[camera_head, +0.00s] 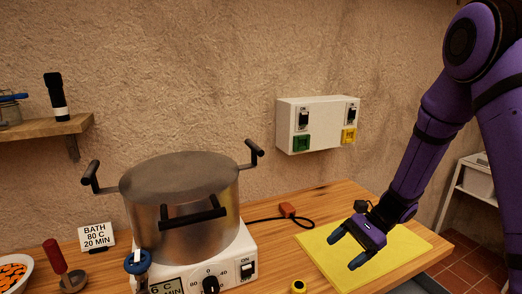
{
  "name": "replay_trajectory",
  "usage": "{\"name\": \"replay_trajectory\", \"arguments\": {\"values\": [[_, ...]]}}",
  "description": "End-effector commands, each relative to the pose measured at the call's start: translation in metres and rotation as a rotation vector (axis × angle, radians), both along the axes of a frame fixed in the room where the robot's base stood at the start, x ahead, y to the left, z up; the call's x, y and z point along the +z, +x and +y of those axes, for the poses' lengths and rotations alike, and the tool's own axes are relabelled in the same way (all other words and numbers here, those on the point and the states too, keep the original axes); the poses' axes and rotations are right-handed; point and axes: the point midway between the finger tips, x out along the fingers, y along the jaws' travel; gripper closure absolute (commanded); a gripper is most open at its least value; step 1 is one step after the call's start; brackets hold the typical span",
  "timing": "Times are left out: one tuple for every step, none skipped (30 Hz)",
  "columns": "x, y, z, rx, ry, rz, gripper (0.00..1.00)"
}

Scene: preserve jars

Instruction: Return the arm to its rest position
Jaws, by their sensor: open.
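My purple arm (425,150) comes in from the upper right and reaches down to the wooden table. My gripper (345,249) is at its lower end, over the yellow mat (404,247) at the table's right side. Its two blue fingertips are spread apart, with nothing seen between them. I cannot tell exactly how high the fingertips are above the mat.
A large lidded steel pot (183,205) stands on a white heater (245,258) left of my gripper. A red plug (287,210) with a black cable lies behind the mat. A switch box (316,124) is on the wall. A white shelf stand (462,190) is at the right.

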Motion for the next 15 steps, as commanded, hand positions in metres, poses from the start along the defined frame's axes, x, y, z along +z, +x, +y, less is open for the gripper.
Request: {"name": "replay_trajectory", "arguments": {"values": [[0.015, -0.004, -0.001, 0.029, -0.018, -0.041, 0.27], [0.023, -0.007, -0.002, 0.048, -0.029, -0.064, 0.27], [0.034, -0.011, -0.003, 0.074, -0.045, -0.094, 0.27], [0.041, -0.014, -0.004, 0.093, -0.056, -0.116, 0.27], [0.048, -0.017, -0.005, 0.111, -0.069, -0.139, 0.27], [0.058, -0.021, -0.006, 0.135, -0.087, -0.169, 0.27], [0.064, -0.025, -0.007, 0.154, -0.099, -0.192, 0.27], [0.071, -0.028, -0.008, 0.171, -0.112, -0.214, 0.27], [0.08, -0.033, -0.01, 0.195, -0.131, -0.245, 0.27], [0.087, -0.036, -0.011, 0.212, -0.144, -0.267, 0.27], [0.093, -0.04, -0.013, 0.229, -0.159, -0.291, 0.27], [0.102, -0.045, -0.015, 0.252, -0.178, -0.321, 0.27], [0.108, -0.049, -0.016, 0.269, -0.192, -0.344, 0.27], [0.114, -0.053, -0.017, 0.285, -0.207, -0.368, 0.27], [0.122, -0.058, -0.02, 0.307, -0.228, -0.398, 0.27]]}}
